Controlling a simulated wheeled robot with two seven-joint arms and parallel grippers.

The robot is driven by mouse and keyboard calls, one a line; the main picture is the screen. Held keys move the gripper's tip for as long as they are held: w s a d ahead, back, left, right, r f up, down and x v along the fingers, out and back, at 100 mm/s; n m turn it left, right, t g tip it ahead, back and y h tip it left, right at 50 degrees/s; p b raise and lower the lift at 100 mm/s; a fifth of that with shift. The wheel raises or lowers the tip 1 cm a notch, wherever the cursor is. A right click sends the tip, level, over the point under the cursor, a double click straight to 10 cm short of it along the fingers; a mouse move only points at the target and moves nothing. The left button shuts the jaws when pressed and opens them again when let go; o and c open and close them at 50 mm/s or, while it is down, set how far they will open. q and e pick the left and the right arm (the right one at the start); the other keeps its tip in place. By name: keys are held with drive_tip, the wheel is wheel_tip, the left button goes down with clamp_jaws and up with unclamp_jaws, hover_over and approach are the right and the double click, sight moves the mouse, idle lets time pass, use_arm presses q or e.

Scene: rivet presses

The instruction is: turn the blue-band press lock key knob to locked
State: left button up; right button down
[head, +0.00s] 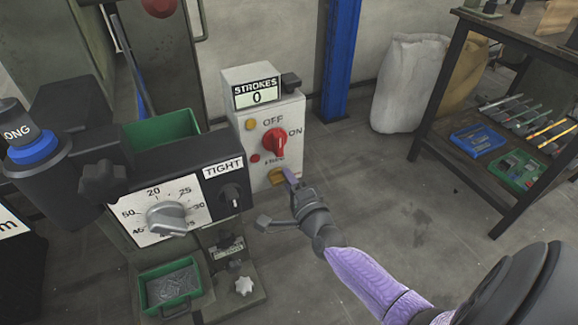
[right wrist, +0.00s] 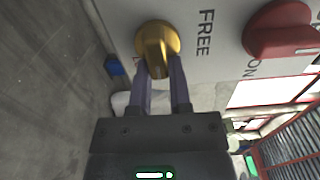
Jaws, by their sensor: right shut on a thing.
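The lock key knob (head: 277,175) is yellow and sits low on the pale control box, below the red switch. In the right wrist view the yellow knob (right wrist: 157,45) has its raised grip running up and down the picture, with the word FREE beside it on the right. My right gripper (head: 290,177) is at the knob, and its two purple fingers (right wrist: 162,88) are shut on the knob's grip. The fingers hide part of the knob in the head view. The blue band (head: 35,150) is on a dark cylinder at the left. My left gripper is not in view.
The control box (head: 258,185) carries a red OFF/ON switch (head: 274,142) and a STROKES counter reading 0 (head: 257,96). A dial panel (head: 145,210) stands in front at left. A workbench (head: 450,90) with tools is at right; the floor between is clear.

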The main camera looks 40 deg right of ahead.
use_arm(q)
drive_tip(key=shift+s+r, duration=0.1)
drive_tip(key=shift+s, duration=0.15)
use_arm(e)
drive_tip(key=c, duration=0.6)
unclamp_jaws()
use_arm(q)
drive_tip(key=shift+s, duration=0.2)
use_arm(e)
drive_tip(key=shift+o, duration=0.2)
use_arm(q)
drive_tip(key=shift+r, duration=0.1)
use_arm(e)
drive_tip(key=shift+s, duration=0.1)
use_arm(q)
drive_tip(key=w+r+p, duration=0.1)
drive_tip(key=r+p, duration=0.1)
drive_tip(key=p, duration=0.1)
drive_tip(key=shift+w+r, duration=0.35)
use_arm(e)
drive_tip(key=v, duration=0.9)
drive_tip(key=shift+s+a, duration=0.2)
drive_tip(key=shift+s, duration=0.15)
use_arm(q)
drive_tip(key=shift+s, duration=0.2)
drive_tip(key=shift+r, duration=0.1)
